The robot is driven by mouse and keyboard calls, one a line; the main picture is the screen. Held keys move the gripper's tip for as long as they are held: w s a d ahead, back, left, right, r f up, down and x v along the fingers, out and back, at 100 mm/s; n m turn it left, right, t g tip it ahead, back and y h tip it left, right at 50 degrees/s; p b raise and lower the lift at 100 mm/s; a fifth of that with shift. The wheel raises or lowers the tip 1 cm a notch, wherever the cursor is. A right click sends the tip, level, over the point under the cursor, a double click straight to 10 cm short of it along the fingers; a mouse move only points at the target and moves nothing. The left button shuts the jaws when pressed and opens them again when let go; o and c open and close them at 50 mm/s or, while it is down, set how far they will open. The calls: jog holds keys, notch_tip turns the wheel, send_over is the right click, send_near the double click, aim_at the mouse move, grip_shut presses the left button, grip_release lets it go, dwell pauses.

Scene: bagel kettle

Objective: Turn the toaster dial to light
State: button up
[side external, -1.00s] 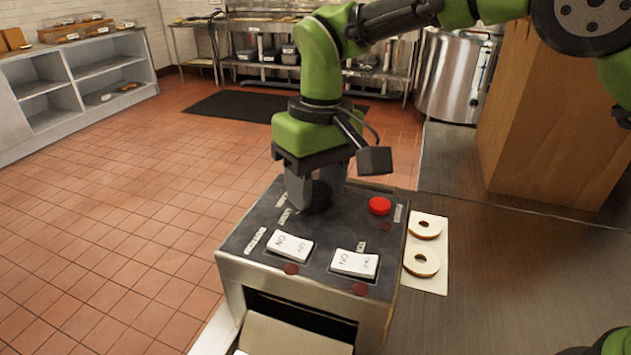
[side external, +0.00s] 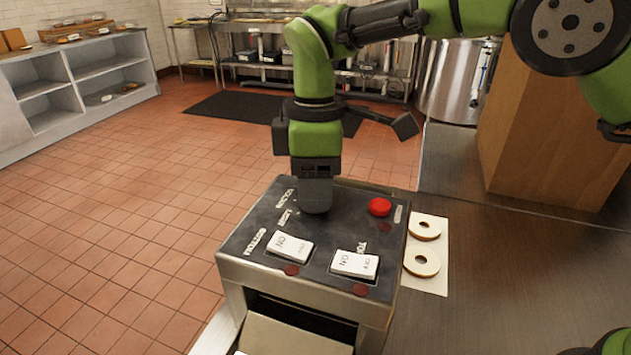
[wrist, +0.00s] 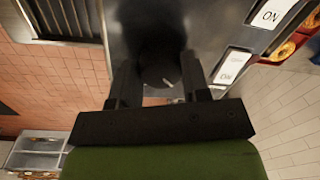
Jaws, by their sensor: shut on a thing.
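The toaster (side external: 250,235) stands on the counter with its dark control panel facing up. My gripper (side external: 316,205) points down at the back left of the panel. In the wrist view my gripper (wrist: 160,85) has its two fingers on either side of the dark round dial (wrist: 155,70), shut on it. In the side view the fingers hide the dial. The dial's pointer mark and the setting it stands at cannot be read. A small label reading "LIGHT" (side external: 285,217) shows beside the gripper.
Two white rocker switches (side external: 290,246) (side external: 354,264) and a red button (side external: 380,207) sit on the panel near the gripper. Two bagel halves (side external: 423,259) lie on white paper right of the toaster. A cardboard box (side external: 540,130) stands at the back right.

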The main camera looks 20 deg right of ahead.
jog(key=shift+r+n, duration=0.15)
jog(key=shift+n, duration=1.05)
jog(key=o, duration=0.9)
jog(key=shift+w+r, duration=0.15)
jog(key=shift+r, duration=1.7)
jog(key=shift+w+r, duration=0.1)
jog(key=shift+r, duration=1.7)
jog(key=shift+r, duration=0.1)
